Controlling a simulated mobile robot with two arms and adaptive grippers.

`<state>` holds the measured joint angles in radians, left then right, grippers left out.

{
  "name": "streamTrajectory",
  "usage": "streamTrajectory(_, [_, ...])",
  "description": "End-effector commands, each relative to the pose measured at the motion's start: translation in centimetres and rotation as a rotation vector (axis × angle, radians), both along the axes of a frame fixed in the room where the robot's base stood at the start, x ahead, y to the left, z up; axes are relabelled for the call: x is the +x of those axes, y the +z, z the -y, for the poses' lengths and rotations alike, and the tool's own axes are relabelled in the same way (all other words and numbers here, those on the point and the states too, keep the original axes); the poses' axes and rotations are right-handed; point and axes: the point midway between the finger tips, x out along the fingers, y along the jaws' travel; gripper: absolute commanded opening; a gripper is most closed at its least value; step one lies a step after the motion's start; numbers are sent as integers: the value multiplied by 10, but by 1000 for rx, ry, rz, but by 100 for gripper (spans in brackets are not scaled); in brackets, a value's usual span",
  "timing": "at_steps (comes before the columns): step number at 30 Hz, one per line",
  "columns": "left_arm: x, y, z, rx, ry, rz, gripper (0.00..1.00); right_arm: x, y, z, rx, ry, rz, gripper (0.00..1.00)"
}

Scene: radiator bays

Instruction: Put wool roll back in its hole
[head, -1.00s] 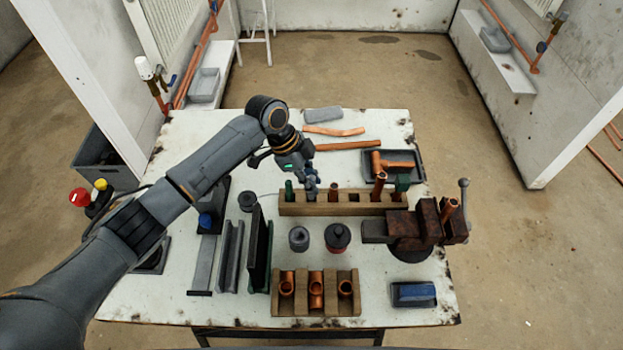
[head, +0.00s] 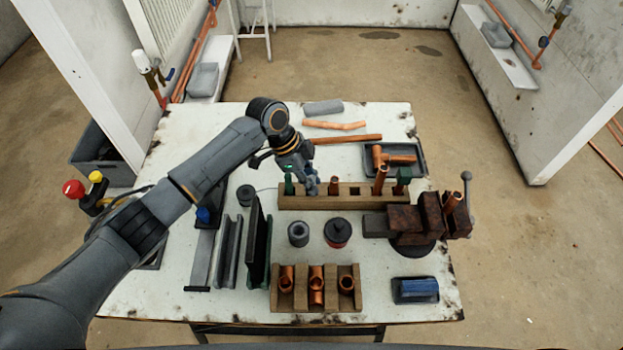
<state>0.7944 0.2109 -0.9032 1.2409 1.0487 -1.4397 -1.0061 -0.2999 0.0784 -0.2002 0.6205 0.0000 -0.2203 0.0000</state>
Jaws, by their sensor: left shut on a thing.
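A long wooden block with a row of holes (head: 344,203) lies across the middle of the table. A green item, a reddish-brown piece, an upright copper pipe and another green item stand in it, and one square hole (head: 355,189) is empty. My left gripper (head: 311,187) points down over the left part of the block, between the left green item (head: 288,186) and the reddish-brown piece (head: 334,187). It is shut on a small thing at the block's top. I cannot make out the wool roll for certain, as the fingers hide what they hold. My right gripper is out of view.
A dark vise (head: 415,222) stands right of the block. A tray with copper fittings (head: 420,172) is behind it. A grey cylinder (head: 298,234), a dark red-based can (head: 338,231) and a wooden rack of copper fittings (head: 316,304) are in front. Dark upright plates stand left.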

Motion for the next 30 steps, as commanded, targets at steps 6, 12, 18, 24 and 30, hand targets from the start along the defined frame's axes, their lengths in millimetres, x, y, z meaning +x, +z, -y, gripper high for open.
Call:
streamTrajectory(6, [0, -8, 0, 0, 0, 0, 0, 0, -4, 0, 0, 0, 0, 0])
streamTrajectory(12, [0, -7, 0, 0, 0, 0, 0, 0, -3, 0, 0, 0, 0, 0])
streamTrajectory(18, [0, -7, 0, 0, 0, 0, 45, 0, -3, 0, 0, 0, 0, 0])
streamTrajectory(24, [0, -7, 0, 0, 0, 0, 45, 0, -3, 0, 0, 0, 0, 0])
streamTrajectory(30, [0, -1, 0, 0, 0, 0, 45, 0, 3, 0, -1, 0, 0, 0])
